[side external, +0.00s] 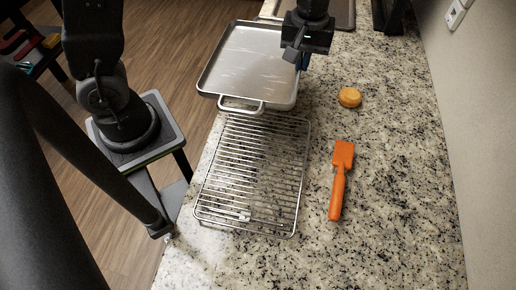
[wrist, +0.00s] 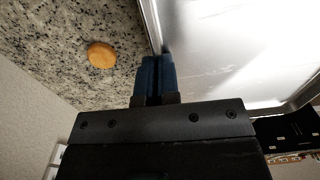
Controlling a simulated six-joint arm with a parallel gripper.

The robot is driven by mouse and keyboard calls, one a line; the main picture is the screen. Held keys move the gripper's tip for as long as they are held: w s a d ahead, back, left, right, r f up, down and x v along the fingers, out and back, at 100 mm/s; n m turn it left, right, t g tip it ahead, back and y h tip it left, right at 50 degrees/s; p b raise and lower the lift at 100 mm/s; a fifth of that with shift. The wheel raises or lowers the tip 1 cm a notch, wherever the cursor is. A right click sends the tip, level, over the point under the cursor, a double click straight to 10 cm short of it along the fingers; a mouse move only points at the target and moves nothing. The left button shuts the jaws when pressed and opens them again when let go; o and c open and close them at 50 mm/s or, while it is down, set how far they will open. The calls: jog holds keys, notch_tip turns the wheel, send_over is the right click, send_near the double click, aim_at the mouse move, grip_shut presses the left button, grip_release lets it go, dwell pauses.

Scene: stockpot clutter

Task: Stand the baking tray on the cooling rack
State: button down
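The baking tray (side external: 248,60) is a shiny metal sheet with a raised rim. It lies nearly flat over a pale pan or pot with a loop handle (side external: 241,106), at the far end of the counter; the tray hides most of that vessel. My gripper (side external: 303,62) is at the tray's right edge. In the wrist view the tray (wrist: 230,45) fills the upper right, and its rim runs between my blue fingers (wrist: 155,75), which look closed on it. The cooling rack (side external: 255,172) is an empty wire grid lying flat on the counter, nearer than the tray.
An orange spatula-like tool (side external: 339,182) lies right of the rack. A round orange-brown item (side external: 350,97) lies right of the tray and shows in the wrist view (wrist: 101,55). The granite counter (side external: 405,200) is clear at right. A wall stands along the right edge.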

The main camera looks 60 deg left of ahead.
jog(key=s+d, duration=0.1)
jog(key=s, duration=0.1)
jog(key=s+d, duration=0.2)
jog(key=s, duration=0.1)
jog(key=s+d, duration=0.2)
jog(key=shift+s+d+r, duration=0.15)
jog(key=shift+s, duration=0.05)
send_over(303, 172)
notch_tip(303, 172, down, 7)
jog(key=shift+r, duration=0.15)
jog(key=shift+f, duration=2.15)
jog(key=c, duration=1.4)
grip_release()
jog(key=shift+f, duration=0.1)
jog(key=shift+o, duration=0.2)
notch_tip(303, 172, up, 12)
jog(key=shift+r, duration=0.2)
